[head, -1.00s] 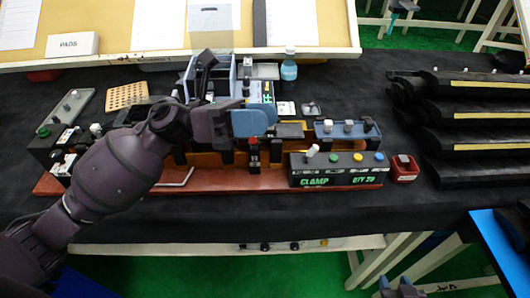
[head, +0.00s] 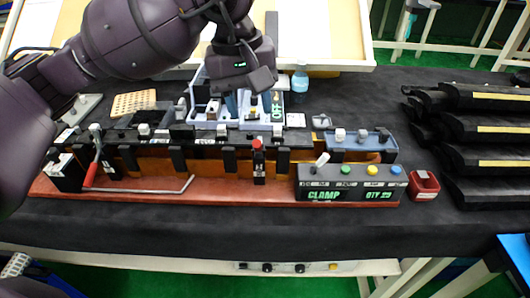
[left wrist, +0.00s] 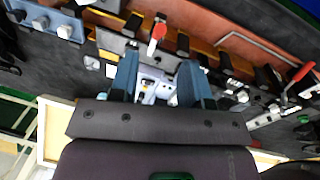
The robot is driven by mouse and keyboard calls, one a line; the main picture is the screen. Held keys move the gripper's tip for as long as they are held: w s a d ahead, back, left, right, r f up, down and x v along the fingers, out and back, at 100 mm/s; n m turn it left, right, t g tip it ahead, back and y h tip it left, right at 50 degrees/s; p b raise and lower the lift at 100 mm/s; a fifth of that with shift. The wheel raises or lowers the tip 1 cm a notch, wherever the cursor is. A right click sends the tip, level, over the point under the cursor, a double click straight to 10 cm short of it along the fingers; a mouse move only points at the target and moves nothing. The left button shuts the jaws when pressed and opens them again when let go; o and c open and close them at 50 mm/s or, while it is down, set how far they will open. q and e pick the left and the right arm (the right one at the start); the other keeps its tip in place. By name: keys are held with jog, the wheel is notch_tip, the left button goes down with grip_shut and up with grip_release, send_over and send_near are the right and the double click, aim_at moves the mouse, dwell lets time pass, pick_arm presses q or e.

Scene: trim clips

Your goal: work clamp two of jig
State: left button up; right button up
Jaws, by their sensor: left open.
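The jig is a long red base (head: 225,192) with an orange strip and a row of black clamp blocks along it. One clamp with an upright red-tipped handle (head: 258,152) stands near its middle. Another clamp's red lever (head: 91,172) is at the left end, tilted low. Which one is clamp two, I cannot tell. My left gripper (head: 243,104) is above and behind the jig, over a pale blue-grey fixture. In the left wrist view its two blue fingers (left wrist: 157,84) are apart with nothing held; the upright red handle (left wrist: 157,36) lies beyond them. My right gripper is out of view.
A black box marked CLAMP (head: 348,184) with coloured knobs stands at the jig's front right, beside a small red bin (head: 424,186). Black trim parts (head: 487,130) are stacked at the right. A blue bottle (head: 299,82) stands behind. The dark front cloth is clear.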

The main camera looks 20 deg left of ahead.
aim_at(258, 149)
pick_arm(q)
jog(key=f, duration=0.7)
jog(key=d+f, duration=0.1)
jog(key=f, duration=0.2)
jog(key=shift+w+d+f, duration=0.1)
jog(key=shift+w+f, duration=0.2)
jog(key=shift+f, duration=0.05)
grip_shut()
